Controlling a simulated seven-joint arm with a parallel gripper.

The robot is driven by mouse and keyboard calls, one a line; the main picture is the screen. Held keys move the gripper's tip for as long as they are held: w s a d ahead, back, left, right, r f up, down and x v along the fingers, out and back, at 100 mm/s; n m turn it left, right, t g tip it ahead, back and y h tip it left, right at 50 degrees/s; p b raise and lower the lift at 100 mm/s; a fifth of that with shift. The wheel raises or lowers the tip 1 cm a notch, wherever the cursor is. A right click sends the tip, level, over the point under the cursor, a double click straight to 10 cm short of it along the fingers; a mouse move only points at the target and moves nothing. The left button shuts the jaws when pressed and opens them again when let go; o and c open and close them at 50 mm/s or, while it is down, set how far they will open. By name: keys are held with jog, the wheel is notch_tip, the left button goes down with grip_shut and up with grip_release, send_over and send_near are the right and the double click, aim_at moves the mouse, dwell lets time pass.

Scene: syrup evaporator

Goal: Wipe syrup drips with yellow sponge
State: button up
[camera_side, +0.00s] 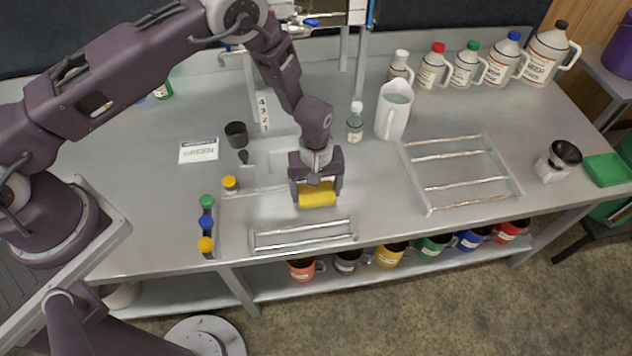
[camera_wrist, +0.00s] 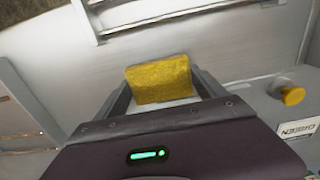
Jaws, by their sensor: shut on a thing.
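The yellow sponge (camera_side: 318,195) is between the fingers of my gripper (camera_side: 317,190), low over the grey bench (camera_side: 385,215), behind the small front rack. My gripper is shut on the sponge. The wrist view shows the sponge (camera_wrist: 160,82) between the two fingers of my gripper (camera_wrist: 160,90), its broad face toward the camera. I cannot tell whether the sponge touches the bench. No syrup drips can be made out clearly on the bench; the part under the sponge is hidden.
A small wire rack (camera_side: 303,236) lies just in front, and a larger rack (camera_side: 460,172) to the right. A white jug (camera_side: 394,110) and a small clear bottle (camera_side: 355,123) stand behind. Several jugs line the back right.

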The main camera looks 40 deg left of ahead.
aim_at(299, 194)
jog(key=shift+s+a+f, duration=0.1)
jog(key=shift+a+f, duration=0.05)
jog(key=shift+f, duration=0.35)
jog(key=shift+s+a+f, duration=0.1)
jog(key=shift+s+a, duration=0.45)
jog(key=shift+s, duration=0.05)
jog(key=shift+c, duration=0.6)
jog(key=shift+s+a, duration=0.75)
jog(key=w+d, duration=0.3)
jog(key=shift+r, duration=4.1)
jog(key=shift+s+a, duration=0.1)
